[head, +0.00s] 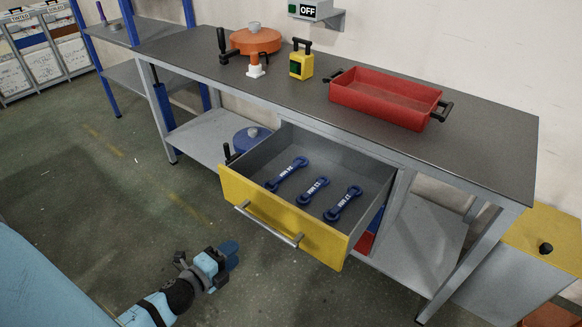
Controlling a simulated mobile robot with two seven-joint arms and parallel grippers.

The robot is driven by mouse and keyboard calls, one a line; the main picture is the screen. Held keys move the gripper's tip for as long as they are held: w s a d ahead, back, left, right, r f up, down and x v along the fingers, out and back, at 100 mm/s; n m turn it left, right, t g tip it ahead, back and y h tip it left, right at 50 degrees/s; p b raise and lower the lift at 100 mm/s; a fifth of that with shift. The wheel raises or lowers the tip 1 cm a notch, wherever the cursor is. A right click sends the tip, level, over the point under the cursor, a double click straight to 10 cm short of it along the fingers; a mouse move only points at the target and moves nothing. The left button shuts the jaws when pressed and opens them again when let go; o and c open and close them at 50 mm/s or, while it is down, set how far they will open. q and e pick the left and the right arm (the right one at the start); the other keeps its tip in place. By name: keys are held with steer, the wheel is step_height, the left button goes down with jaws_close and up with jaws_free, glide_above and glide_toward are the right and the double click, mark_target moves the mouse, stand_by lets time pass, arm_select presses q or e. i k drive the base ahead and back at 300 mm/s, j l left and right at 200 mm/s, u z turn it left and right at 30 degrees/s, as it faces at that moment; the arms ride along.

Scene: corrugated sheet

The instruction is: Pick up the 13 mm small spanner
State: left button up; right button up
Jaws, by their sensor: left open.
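Three blue spanners with white printed labels lie apart in the open drawer (232,205) under the bench: a left one (287,174), a middle one (313,190) and a right one (343,203). The middle one looks shortest. The print is too small to read surely, so I cannot tell from it which is the 13 mm one. My right gripper is not in view.
The yellow drawer front has a metal bar handle (268,226). On the grey bench top (300,84) stand a red tray (385,97), a yellow block with a black handle (301,62) and an orange round object (256,41). The floor left of the drawer is clear.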

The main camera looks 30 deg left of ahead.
mark_target(319, 183)
steer(key=u, duration=1.1)
steer(key=k, duration=0.5)
